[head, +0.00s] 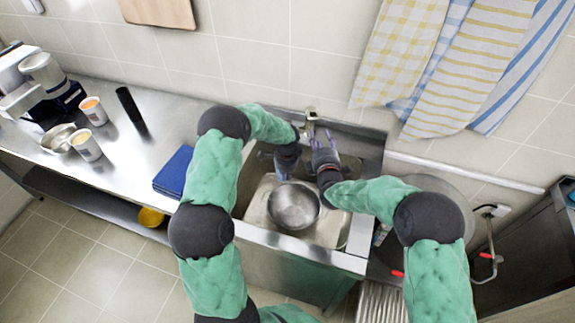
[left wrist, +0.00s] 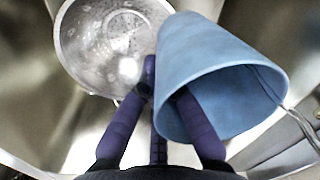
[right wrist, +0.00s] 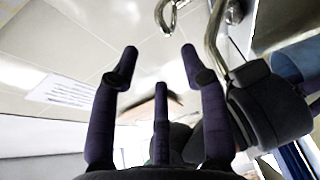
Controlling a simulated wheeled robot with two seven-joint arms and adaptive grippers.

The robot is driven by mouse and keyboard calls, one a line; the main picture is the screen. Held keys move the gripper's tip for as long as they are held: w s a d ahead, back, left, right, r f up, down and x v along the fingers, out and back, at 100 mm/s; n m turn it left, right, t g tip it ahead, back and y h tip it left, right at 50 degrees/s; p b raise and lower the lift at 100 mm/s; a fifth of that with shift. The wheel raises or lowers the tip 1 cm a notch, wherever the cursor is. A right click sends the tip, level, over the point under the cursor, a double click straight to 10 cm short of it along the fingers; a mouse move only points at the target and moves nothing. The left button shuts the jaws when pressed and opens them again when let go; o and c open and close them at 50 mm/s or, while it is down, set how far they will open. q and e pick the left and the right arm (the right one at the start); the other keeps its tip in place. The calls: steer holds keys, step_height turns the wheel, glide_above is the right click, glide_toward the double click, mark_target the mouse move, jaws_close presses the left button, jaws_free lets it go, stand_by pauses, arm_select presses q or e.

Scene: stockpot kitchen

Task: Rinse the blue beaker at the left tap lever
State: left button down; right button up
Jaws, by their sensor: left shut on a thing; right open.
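My left gripper (left wrist: 160,85) is shut on the wall of the blue beaker (left wrist: 215,65), one finger inside its mouth, which faces lower right in the left wrist view. In the head view the left gripper (head: 285,170) is over the sink; the beaker is mostly hidden there. A blue piece, likely the beaker, shows at the right wrist view's right edge (right wrist: 300,65). My right gripper (right wrist: 155,65) is open and empty; in the head view it points at the tap (head: 311,114). A curved chrome piece (right wrist: 168,15) lies beyond its fingertips; whether it is the lever is unclear.
A metal bowl or colander (head: 293,206), perforated in the left wrist view, sits in the sink (head: 345,225) below both grippers. Towels (head: 470,55) hang behind to the right.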

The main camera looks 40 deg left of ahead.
mark_target(319, 117)
steer(key=shift+f, duration=0.1)
stand_by(0.3)
steer(key=shift+c, duration=0.8)
steer(key=shift+w+a+f+m+g+h, duration=0.2)
steer(key=shift+w+a+m+g, duration=0.25)
steer(key=shift+w+a, duration=1)
steer(key=shift+w+a+f+m+g+h, duration=0.1)
steer(key=shift+w+a+f+m+g, duration=0.5)
steer(key=shift+w, duration=1.4)
steer(key=shift+w+a+m+g+h, duration=0.15)
steer(key=shift+w+a+m, duration=0.1)
steer(key=shift+w+a, duration=1.3)
steer(key=shift+w+d, duration=0.15)
steer(key=shift+w, duration=0.05)
